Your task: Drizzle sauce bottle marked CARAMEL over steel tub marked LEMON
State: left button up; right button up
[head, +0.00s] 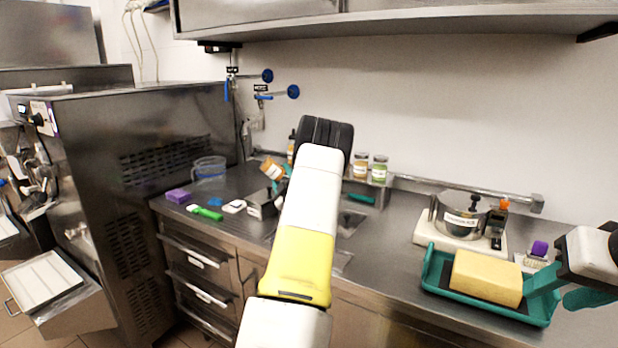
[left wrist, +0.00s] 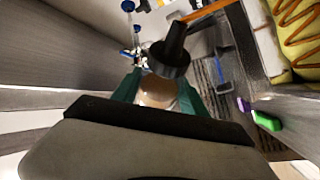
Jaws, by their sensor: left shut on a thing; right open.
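An orange-labelled bottle (head: 270,168) is tilted in my left gripper (head: 281,183), above the counter and partly behind my left arm. In the left wrist view my left gripper (left wrist: 158,95) is shut around the bottle (left wrist: 157,91), whose dark cap and nozzle point away. A steel tub (left wrist: 258,50) at the right of that view holds yellow ice cream with brown zigzag lines on top. No tub marking is readable, and my arm hides much of that area in the head view. My right gripper (head: 558,291) is open beside a yellow block.
The yellow block (head: 487,277) lies on a green tray (head: 433,277). A lidded steel pot (head: 461,222) stands behind it. Jars (head: 379,170) stand at the back. A purple block (head: 178,196), green brush (head: 207,213) and clear tub (head: 209,166) are at left.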

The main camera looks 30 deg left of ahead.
pick_arm(q)
jog(key=shift+w, duration=0.15)
jog(key=shift+w+d, duration=0.2)
jog(key=shift+w, duration=0.75)
jog(key=shift+w+d, duration=0.15)
jog(key=shift+w, duration=0.8)
jog(key=shift+w, duration=0.1)
jog(key=shift+w+d, duration=0.2)
jog(key=shift+w, duration=0.8)
jog(key=shift+w+d, duration=0.2)
jog(key=shift+w, duration=0.75)
jog(key=n+g, duration=0.1)
jog(key=n, duration=0.3)
jog(key=shift+n+g, duration=0.3)
jog(key=shift+g, duration=0.1)
